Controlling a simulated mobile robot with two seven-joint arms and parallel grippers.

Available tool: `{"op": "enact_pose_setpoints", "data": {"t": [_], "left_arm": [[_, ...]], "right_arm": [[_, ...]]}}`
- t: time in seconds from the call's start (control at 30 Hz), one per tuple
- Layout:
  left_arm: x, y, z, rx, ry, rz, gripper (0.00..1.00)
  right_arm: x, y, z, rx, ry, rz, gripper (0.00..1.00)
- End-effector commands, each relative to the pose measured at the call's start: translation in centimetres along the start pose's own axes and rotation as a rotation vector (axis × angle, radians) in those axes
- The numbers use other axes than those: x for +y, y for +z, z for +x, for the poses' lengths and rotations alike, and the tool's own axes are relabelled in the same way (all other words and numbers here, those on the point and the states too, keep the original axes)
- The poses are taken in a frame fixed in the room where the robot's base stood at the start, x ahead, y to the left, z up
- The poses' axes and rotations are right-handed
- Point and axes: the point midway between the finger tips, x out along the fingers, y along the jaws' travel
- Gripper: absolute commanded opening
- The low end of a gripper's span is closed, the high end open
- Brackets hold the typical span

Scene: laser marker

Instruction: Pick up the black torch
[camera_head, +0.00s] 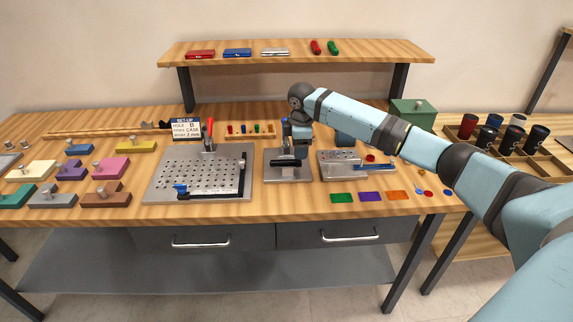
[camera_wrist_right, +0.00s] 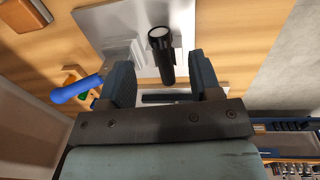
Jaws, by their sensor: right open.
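The black torch (camera_wrist_right: 164,58) shows in the right wrist view with its round, pale-faced end toward the top. It is over a grey metal plate (camera_wrist_right: 112,22), between the two fingers, with a gap on each side. My right gripper (camera_wrist_right: 160,70) is open and empty. In the head view my right gripper (camera_head: 302,148) points down over the small metal plate (camera_head: 290,176) at the middle of the bench. My left gripper is not in view.
A blue handle (camera_wrist_right: 75,90) stands close to one finger in the wrist view. A perforated plate (camera_head: 165,180) lies left of the gripper in the head view, and a metal block (camera_head: 340,158) lies right. Coloured blocks fill the bench's left. A shelf (camera_head: 380,51) runs behind.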

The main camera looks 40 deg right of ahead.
Motion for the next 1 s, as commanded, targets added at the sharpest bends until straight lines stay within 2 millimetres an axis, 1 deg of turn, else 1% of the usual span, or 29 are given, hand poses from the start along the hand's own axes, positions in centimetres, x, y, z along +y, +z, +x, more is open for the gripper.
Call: {"op": "enact_pose_setpoints", "data": {"t": [0.23,0.5,0.6,0.73,0.77,0.8,0.87,0.9,1.0], "left_arm": [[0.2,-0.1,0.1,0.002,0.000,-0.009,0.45],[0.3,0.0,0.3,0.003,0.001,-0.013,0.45],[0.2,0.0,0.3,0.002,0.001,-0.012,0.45],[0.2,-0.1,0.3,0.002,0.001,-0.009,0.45],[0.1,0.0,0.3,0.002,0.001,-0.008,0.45],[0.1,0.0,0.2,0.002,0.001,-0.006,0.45],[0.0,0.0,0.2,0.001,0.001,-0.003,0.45],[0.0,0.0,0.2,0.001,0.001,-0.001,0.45],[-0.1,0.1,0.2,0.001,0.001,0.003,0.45]], "right_arm": [[0.0,0.1,1.5,0.000,0.000,0.000,0.58],[0.0,0.2,5.3,-0.001,0.000,0.001,0.58],[0.0,0.2,5.8,0.000,0.000,0.001,0.58],[0.0,0.2,5.7,0.000,0.001,0.001,0.58],[0.0,0.2,5.7,0.000,0.001,0.000,0.56],[0.0,0.2,5.7,0.000,0.001,0.000,0.46],[0.0,0.2,5.7,0.000,0.001,0.000,0.33],[0.0,0.2,5.7,0.000,0.001,0.000,0.23],[0.0,0.2,5.7,0.000,0.001,0.000,0.04]]}}
